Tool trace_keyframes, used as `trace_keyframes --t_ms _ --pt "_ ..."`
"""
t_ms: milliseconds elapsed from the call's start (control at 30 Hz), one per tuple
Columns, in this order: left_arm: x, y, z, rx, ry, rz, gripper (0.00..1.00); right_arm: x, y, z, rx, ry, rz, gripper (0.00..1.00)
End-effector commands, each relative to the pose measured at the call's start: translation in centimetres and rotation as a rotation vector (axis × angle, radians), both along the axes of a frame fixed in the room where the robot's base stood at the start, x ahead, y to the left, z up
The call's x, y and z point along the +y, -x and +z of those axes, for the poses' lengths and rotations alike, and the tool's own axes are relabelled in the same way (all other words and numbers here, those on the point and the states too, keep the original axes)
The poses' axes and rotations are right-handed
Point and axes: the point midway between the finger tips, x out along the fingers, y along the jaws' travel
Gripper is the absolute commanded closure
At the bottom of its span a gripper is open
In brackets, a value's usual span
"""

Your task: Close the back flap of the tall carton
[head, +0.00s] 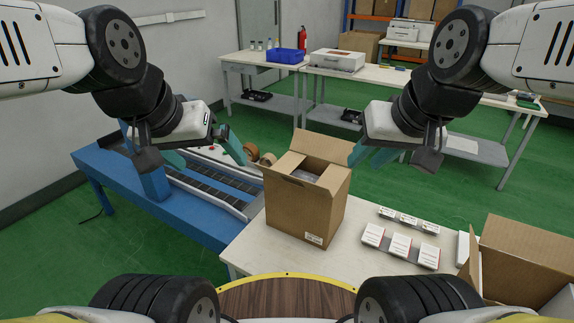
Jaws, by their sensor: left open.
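The tall carton (309,214) stands upright on the pale table, a little right of the picture's middle. Its top is open, and something grey shows inside. The back flap (325,146) stands up at the far side. My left gripper (195,163) is open and empty, left of the carton, over the blue conveyor. My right gripper (382,156) is just right of the back flap, its teal fingers near the flap's right edge. I cannot tell whether they touch it or how far apart they are.
Several white boxes (400,244) lie on the pale table (352,256) right of the carton. Another open carton (530,262) stands at the far right. The blue conveyor (209,220) runs along the left. Brown rolls (259,154) sit behind the carton's left side.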

Motion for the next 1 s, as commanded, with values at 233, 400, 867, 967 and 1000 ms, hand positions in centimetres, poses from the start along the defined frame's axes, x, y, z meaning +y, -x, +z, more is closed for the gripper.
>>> trace_keyframes --t_ms 233,400,867,967,1000 --pt "0.0 0.0 0.0 0.000 0.000 0.000 0.00 0.5 -2.8 -0.7 0.036 0.207 0.234 1.00" --pt "0.0 0.0 0.0 0.000 0.000 0.000 0.00 2.1 -7.5 -2.4 0.088 0.505 0.657 1.00" --pt "0.0 0.0 0.0 0.000 0.000 0.000 0.00 12.5 -19.4 -12.2 0.110 1.025 1.935 1.00" --pt "0.0 0.0 0.0 0.000 0.000 0.000 0.00 14.9 -20.7 -14.6 0.082 1.073 2.149 1.00" --pt "0.0 0.0 0.0 0.000 0.000 0.000 0.00 15.6 -21.1 -15.3 0.073 1.085 2.214 1.00"
